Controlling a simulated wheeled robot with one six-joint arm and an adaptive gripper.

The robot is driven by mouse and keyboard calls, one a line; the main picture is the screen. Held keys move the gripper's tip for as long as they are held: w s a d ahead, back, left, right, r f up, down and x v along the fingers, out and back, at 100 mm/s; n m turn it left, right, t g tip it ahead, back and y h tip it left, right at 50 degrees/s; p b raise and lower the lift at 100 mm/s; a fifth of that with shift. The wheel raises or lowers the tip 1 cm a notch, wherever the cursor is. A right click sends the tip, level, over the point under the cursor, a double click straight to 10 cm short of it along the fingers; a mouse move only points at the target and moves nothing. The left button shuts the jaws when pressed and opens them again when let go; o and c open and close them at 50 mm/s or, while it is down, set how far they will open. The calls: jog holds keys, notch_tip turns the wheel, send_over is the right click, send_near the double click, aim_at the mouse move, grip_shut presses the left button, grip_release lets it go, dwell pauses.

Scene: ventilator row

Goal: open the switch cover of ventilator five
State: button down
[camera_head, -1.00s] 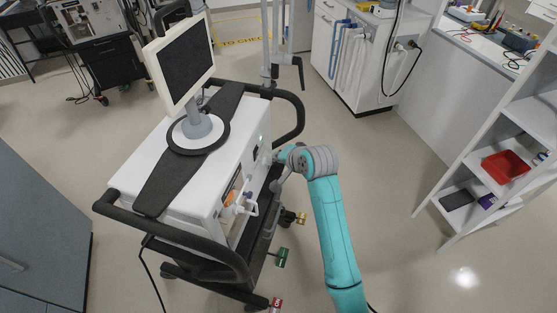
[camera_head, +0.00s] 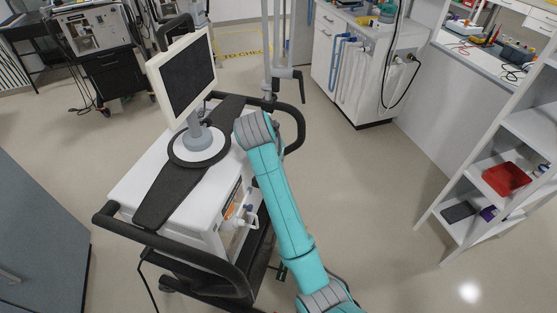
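A ventilator (camera_head: 128,186) stands on a wheeled cart, with a white body and a screen (camera_head: 187,77) on a round base on top. No number can be read on it, so I cannot tell whether it is ventilator five. My teal arm reaches up to the ventilator's right side, its grey joint (camera_head: 255,130) in front of the far right top edge. My gripper is not visible; it is hidden behind the arm or the ventilator. The switch cover cannot be made out. White and orange connectors (camera_head: 238,217) show on the right side panel.
Black cart handles (camera_head: 170,252) curve around the near and far ends. A shelf with a red tray (camera_head: 507,178) stands at the right. A grey cabinet (camera_head: 38,225) is at the left. The floor between ventilator and shelf is clear.

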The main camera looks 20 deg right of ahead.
jog(key=shift+a+r, duration=0.1)
dwell(0.5)
jog(key=c, duration=1.3)
grip_release()
